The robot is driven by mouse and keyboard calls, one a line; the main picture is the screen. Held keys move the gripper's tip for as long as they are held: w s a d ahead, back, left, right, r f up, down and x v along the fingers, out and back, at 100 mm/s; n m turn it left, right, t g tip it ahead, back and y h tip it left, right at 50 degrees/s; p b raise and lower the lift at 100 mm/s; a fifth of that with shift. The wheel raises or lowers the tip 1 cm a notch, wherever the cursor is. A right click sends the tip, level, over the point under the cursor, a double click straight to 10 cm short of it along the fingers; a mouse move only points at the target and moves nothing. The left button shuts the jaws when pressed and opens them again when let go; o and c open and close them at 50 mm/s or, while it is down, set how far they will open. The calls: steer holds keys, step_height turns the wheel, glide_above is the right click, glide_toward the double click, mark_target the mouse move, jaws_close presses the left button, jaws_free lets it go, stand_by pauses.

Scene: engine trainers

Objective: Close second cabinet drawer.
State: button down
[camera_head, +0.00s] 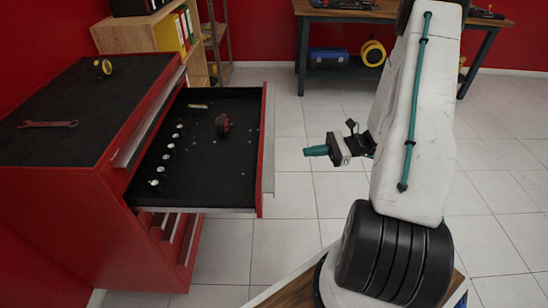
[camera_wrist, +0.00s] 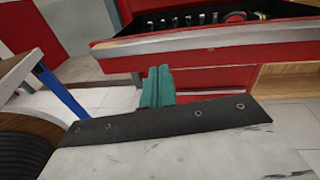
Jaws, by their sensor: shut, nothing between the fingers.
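The red tool cabinet (camera_head: 75,185) stands at the left with a black top. A drawer (camera_head: 225,165) near its top is pulled far out, below a closed front with a grey handle strip; it looks like the second one. Several sockets and a dark red round tool lie in it. In the wrist view, its red front (camera_wrist: 210,48) with a pale handle edge crosses the top. My gripper (camera_head: 306,151) has teal fingers and is shut and empty. It points left towards the drawer front, apart from it. The fingers also show in the wrist view (camera_wrist: 158,85).
A wrench (camera_head: 48,124) and a yellow-black tape (camera_head: 103,67) lie on the cabinet top. A wooden shelf (camera_head: 125,38) with binders stands behind. A workbench (camera_head: 345,14) is at the back. Tiled floor lies free between the drawer and my arm.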

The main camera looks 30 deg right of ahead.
steer(key=w+a+f+m+t, duration=0.2)
steer(key=w+a+f, duration=0.1)
steer(key=w+a, duration=0.4)
steer(key=a, duration=0.2)
steer(key=shift+w+a+h, duration=0.15)
steer(key=shift+a+h, duration=0.15)
steer(key=shift+f, duration=0.1)
